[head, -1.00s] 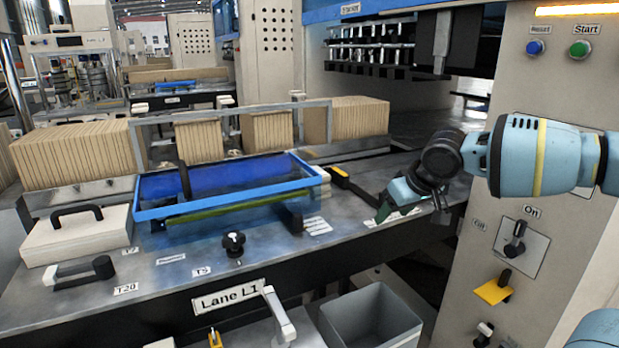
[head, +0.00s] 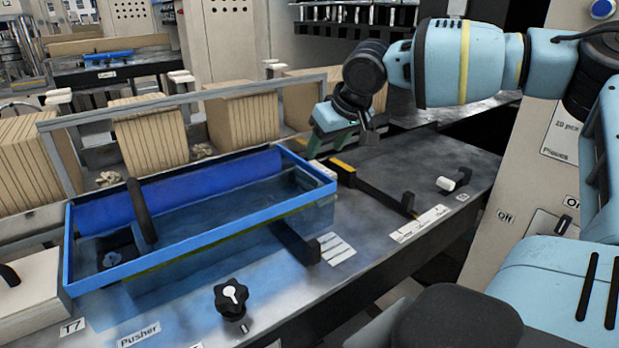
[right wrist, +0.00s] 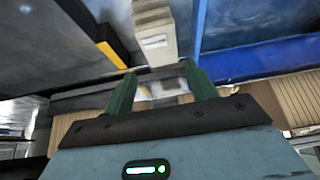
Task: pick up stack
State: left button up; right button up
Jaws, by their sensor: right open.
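Several tan kraft stacks stand in a row behind the blue-framed tray. One stack (head: 150,145) is left of centre, a second stack (head: 243,120) is in the middle, and a third stack (head: 308,102) is at the right, partly behind my right gripper. Tan ribbed stack sides show there too, one at the right edge (right wrist: 296,98). My left gripper is not in view.
The blue-framed tray (head: 68,245) with a blue roller (head: 180,188) fills the table front. A grey metal rail (head: 225,91) runs before the stacks. A black bar with a yellow end (head: 343,165) lies near my gripper. A black knob (head: 231,298) stands in front.

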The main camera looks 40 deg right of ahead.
aim_at(317, 169)
jog(key=shift+f, duration=0.4)
jog(key=shift+b+x, duration=0.65)
jog(key=shift+x, duration=0.35)
jog(key=shift+w, duration=0.1)
jog(key=shift+f, duration=0.15)
jog(key=b+x, duration=0.2)
jog(key=x, duration=0.2)
jog(key=shift+d+f, duration=0.1)
jog(key=shift+f, duration=0.3)
jog(key=shift+w+f+b, duration=0.1)
jog(key=shift+b, duration=0.2)
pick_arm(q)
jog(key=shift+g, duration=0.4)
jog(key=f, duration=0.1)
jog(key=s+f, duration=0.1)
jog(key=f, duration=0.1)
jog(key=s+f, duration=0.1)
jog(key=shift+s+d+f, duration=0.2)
pick_arm(e)
jog(key=c, duration=0.6)
